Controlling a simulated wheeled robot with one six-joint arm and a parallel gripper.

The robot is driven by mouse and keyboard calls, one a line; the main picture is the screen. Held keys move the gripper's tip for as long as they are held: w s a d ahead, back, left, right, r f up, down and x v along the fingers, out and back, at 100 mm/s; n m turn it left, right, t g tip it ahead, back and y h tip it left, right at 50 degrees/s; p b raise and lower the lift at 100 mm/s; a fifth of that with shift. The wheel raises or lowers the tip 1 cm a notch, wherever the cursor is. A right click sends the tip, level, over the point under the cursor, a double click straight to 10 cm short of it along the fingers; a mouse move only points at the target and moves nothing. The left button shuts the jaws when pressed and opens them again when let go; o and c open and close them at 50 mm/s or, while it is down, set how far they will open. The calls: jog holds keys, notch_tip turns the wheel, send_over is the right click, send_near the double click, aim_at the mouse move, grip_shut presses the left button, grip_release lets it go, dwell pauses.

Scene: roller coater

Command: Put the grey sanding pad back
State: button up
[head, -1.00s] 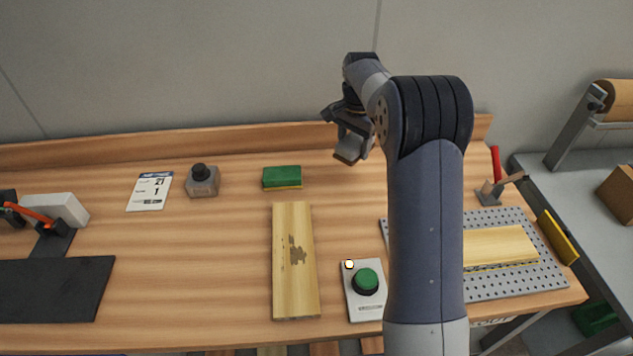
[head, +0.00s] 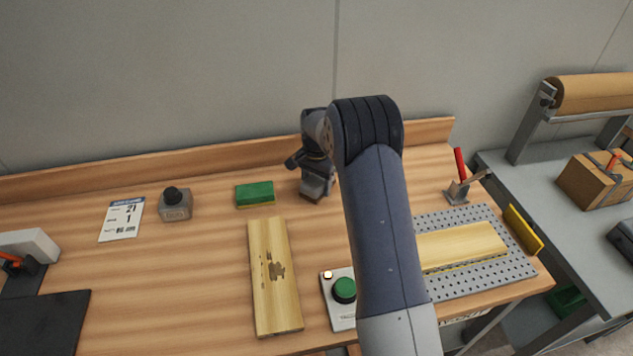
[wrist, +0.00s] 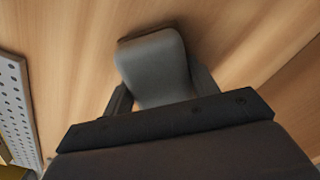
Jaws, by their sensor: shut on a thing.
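The grey sanding pad (wrist: 153,62) is between the two fingers of my gripper (wrist: 162,92), which is shut on it. In the head view the pad (head: 313,188) shows below the gripper (head: 313,174), low at the back of the wooden bench, just right of a green sponge block. In the wrist view a brown edge shows along the pad's far end, and wood surface lies around it. Whether the pad touches the bench I cannot tell. My arm hides part of the bench behind it.
A green-button box (head: 343,290) stands in front. At right are a perforated plate (head: 450,285) and a red-handled tool (head: 459,165). Bare bench lies around the pad.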

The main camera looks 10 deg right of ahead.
aim_at(317, 179)
jog(key=shift+f, duration=0.15)
jog(key=o, duration=1)
jog(key=shift+c, duration=0.2)
notch_tip(317, 179, up, 12)
jog(key=b, duration=0.1)
jog(key=shift+r+b, duration=0.2)
jog(key=shift+b, duration=0.1)
